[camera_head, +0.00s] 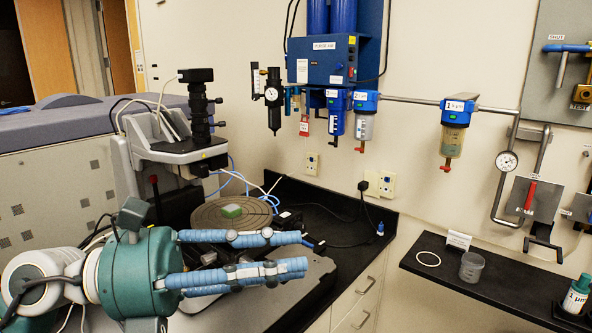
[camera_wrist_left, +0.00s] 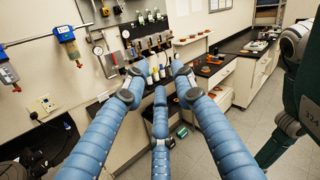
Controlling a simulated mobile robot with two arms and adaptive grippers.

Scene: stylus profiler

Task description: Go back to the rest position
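My left gripper (camera_head: 303,252) reaches in from the left, its blue fingers pointing right. They are spread apart with nothing between them, and in the left wrist view the open fingers (camera_wrist_left: 158,88) also show empty. The gripper is in front of the stylus profiler (camera_head: 184,150), whose round stage (camera_head: 204,217) carries a small green block (camera_head: 231,211). The fingers hide part of the profiler's base. Part of my other arm (camera_wrist_left: 297,100) shows at the right edge of the left wrist view; its gripper is out of view.
A blue purge air unit (camera_head: 330,60) and filters hang on the wall.

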